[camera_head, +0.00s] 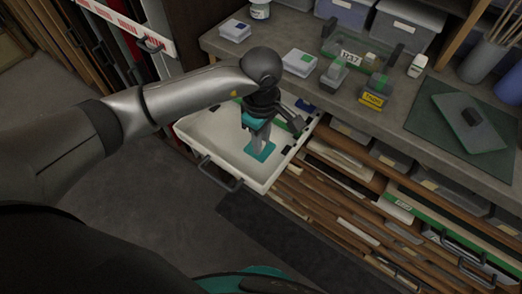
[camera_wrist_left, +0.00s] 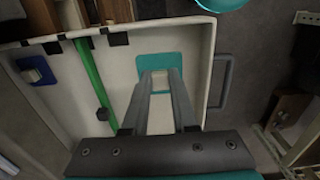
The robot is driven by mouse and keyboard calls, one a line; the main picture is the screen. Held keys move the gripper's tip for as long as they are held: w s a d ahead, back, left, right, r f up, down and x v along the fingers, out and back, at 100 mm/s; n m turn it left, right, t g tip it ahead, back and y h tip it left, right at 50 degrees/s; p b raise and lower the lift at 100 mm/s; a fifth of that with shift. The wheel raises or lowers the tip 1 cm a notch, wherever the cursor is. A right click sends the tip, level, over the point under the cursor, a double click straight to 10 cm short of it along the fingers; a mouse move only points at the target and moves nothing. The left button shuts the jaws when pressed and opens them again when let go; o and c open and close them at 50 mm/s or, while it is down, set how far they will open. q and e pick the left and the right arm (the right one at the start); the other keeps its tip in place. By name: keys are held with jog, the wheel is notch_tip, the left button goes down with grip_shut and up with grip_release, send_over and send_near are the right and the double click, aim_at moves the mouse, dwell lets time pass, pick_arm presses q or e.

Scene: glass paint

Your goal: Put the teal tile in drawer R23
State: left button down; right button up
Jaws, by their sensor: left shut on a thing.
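The teal tile (camera_head: 260,151) is at the fingertips of my left gripper (camera_head: 257,143), inside an open white drawer (camera_head: 206,143). In the left wrist view the tile (camera_wrist_left: 160,61) shows just past the fingertips (camera_wrist_left: 161,76), low over the pale drawer floor (camera_wrist_left: 120,75). My left gripper is shut on the tile. I cannot tell whether the tile touches the drawer floor. I cannot read a label on this drawer. My right gripper is not in view.
A green strip (camera_wrist_left: 92,80) with dark clips crosses the drawer, with a blue block (camera_wrist_left: 36,70) beyond it. The drawer handle (camera_head: 219,177) faces outward. The workbench (camera_head: 298,30) above holds a tagged clear box (camera_head: 352,55), small boxes and a green mat (camera_head: 443,117).

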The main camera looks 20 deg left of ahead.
pick_arm(q)
jog(key=shift+f, duration=2.55)
jog(key=shift+f+b, duration=0.1)
jog(key=shift+b, duration=0.2)
jog(key=shift+f, duration=0.15)
jog(key=c, duration=0.7)
grip_release()
jog(key=shift+r, duration=0.2)
notch_tip(320, 180, up, 12)
jog(key=shift+r+p, duration=0.1)
jog(key=shift+p, duration=0.35)
